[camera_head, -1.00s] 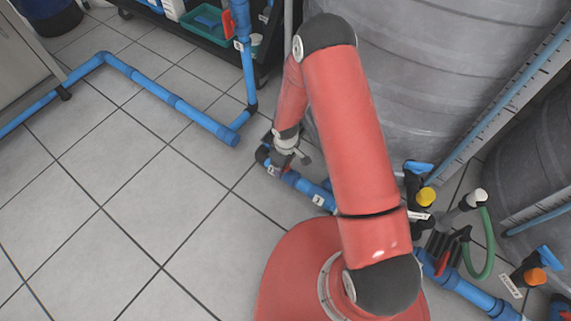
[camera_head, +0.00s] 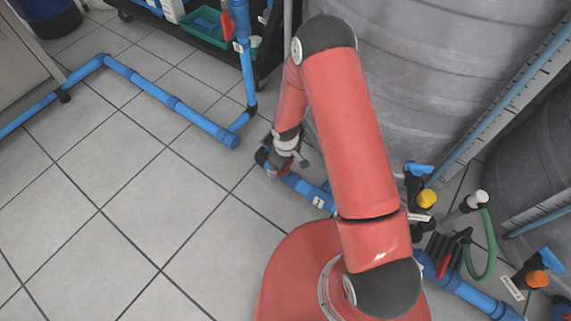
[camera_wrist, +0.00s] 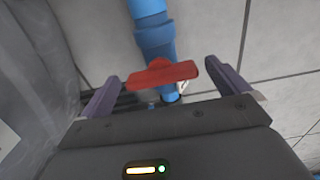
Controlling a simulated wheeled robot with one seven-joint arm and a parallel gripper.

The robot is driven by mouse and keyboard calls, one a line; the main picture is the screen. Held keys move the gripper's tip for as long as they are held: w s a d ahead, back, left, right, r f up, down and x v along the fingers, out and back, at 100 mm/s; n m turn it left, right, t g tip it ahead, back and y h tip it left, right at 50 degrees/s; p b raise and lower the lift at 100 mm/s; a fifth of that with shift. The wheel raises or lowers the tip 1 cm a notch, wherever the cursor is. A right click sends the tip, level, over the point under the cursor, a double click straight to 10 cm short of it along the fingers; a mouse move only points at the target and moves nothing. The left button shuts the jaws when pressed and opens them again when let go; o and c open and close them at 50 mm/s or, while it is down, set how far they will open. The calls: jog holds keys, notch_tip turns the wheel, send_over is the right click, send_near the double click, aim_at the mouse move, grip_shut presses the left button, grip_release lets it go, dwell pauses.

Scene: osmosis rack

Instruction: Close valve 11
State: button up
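A red valve handle (camera_wrist: 162,74) shows in the wrist view, on a blue pipe (camera_wrist: 157,38). It lies crosswise to the pipe, between the two fingers of my gripper (camera_wrist: 165,88). The fingers are spread wide, with gaps on both sides of the handle. In the head view my gripper (camera_head: 286,160) is low over the pipe end near the tank, and a bit of red shows under it. A small white tag (camera_head: 318,202) sits on the pipe beside it; its number is too small to read, and the tag by the handle is mostly hidden.
A large grey tank (camera_head: 430,90) stands close behind my arm. A vertical pipe with a red handle (camera_head: 227,25) rises at the back. Blue-handled valves (camera_head: 419,169) and a green hose (camera_head: 485,250) are at the right. The tiled floor at the left is clear.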

notch_tip(320, 180, up, 8)
jog(key=shift+f+p, duration=0.1)
jog(key=shift+p, duration=0.65)
